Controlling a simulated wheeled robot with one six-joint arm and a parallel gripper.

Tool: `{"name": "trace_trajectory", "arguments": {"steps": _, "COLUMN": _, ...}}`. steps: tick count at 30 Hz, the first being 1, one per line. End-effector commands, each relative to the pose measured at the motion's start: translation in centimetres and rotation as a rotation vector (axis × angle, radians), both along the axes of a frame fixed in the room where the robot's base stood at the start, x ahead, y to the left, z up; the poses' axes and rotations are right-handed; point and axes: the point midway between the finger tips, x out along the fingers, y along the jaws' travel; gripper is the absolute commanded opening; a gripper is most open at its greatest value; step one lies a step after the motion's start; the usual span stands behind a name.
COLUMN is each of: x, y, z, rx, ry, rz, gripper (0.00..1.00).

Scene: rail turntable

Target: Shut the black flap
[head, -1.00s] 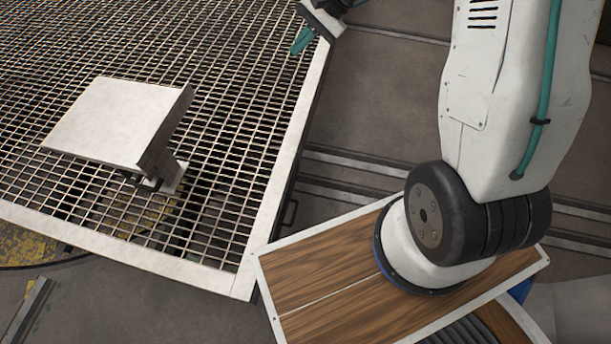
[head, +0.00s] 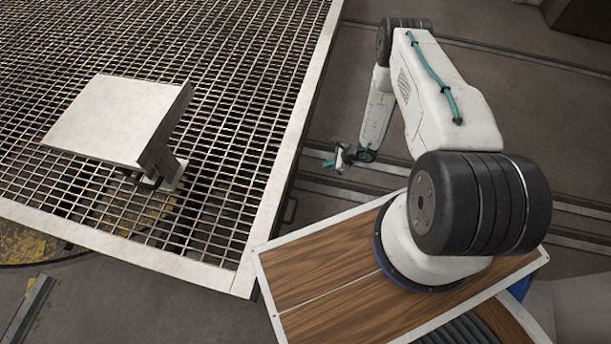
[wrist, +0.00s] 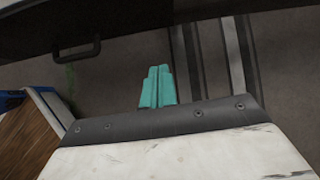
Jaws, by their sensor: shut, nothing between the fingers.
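I cannot make out a black flap in either view. A white box (head: 115,120) stands on a short post on the metal grating, at the left of the head view. Its narrow right side (head: 160,142) is dark and in shade, and I cannot tell whether a flap is there. My gripper (head: 331,160) is to the right of the box, beyond the grating's right edge and over the floor. Its teal fingers also show in the wrist view (wrist: 157,88), shut together and empty.
The grating platform (head: 268,195) has a pale rim, with a dark handle (head: 290,211) on its side, also in the wrist view (wrist: 77,50). Floor rails (head: 350,190) run behind my wood-topped base. The grating around the box is mostly clear.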

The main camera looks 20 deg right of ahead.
Motion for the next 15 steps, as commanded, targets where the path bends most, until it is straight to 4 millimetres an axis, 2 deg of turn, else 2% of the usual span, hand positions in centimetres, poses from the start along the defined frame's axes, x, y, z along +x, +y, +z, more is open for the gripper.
{"name": "trace_trajectory", "arguments": {"steps": 1, "x": -0.9, "y": 0.1, "z": -1.2, "rx": 0.001, "ry": 0.016, "rz": -0.019, "gripper": 0.0}}
{"name": "trace_trajectory", "arguments": {"steps": 5, "x": -1.7, "y": 0.2, "z": -2.7, "rx": -0.001, "ry": 0.034, "rz": -0.044, "gripper": 0.0}}
{"name": "trace_trajectory", "arguments": {"steps": 10, "x": -1.1, "y": 1.3, "z": -4.3, "rx": -0.001, "ry": 0.036, "rz": -0.043, "gripper": 0.0}}
{"name": "trace_trajectory", "arguments": {"steps": 15, "x": 0.1, "y": 3.1, "z": -7.1, "rx": -0.001, "ry": 0.035, "rz": -0.042, "gripper": 0.0}}
